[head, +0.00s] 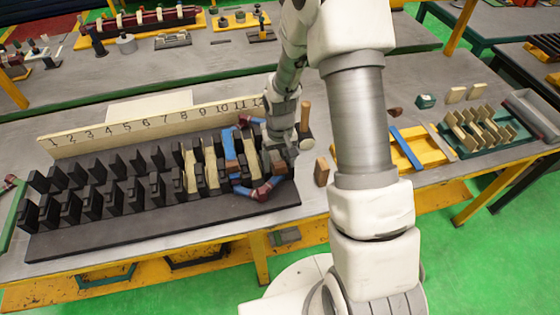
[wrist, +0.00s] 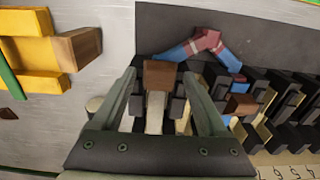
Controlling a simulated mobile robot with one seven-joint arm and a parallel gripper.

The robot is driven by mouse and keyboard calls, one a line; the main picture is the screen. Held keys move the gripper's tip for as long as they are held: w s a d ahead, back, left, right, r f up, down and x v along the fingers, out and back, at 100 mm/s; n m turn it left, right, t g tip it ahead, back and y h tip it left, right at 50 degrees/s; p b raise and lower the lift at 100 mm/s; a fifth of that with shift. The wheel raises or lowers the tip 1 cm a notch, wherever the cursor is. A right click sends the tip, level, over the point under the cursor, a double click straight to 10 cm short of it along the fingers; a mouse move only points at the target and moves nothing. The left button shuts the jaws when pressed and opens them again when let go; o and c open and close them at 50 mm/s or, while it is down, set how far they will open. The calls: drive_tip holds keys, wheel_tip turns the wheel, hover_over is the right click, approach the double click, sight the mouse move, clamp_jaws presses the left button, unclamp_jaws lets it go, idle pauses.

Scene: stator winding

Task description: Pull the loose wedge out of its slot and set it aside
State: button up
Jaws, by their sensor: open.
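My gripper (head: 280,155) is at the right end of the black slotted stator block (head: 180,222), near slot 12. In the wrist view my gripper (wrist: 159,84) is open. Its two fingers stand on either side of a brown wooden wedge (wrist: 159,70), which sits over a slot with a cream liner (wrist: 155,112). I cannot tell whether the fingers touch the wedge. In the head view my gripper mostly hides this wedge. A second brown wedge (head: 231,164) sits a few slots to the left, and it also shows in the wrist view (wrist: 241,104). A blue and red coil (head: 240,128) loops around these slots.
A number board (head: 150,127) stands behind the block. A small wooden block (head: 321,172) stands on the table right of it. A yellow tray (head: 412,160) with a blue strip and a green rack (head: 480,138) stand farther right.

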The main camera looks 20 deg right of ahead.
sight(280, 165)
drive_tip(key=shift+r, duration=0.1)
wheel_tip(280, 165, up, 17)
drive_tip(key=b, duration=0.1)
drive_tip(key=shift+r, duration=0.15)
idle(0.4)
idle(0.4)
drive_tip(key=s+r+t+b, duration=0.1)
drive_tip(key=s+r+t, duration=0.1)
drive_tip(key=s+r, duration=0.4)
drive_tip(key=s+r+t+b, duration=0.1)
drive_tip(key=s+r+t, duration=0.2)
drive_tip(key=s, duration=1.1)
wheel_tip(280, 165, up, 3)
drive_tip(key=shift+r+t, duration=0.1)
drive_tip(key=shift+t, duration=0.2)
drive_tip(key=shift+w+d, duration=0.1)
drive_tip(key=shift+w, duration=0.05)
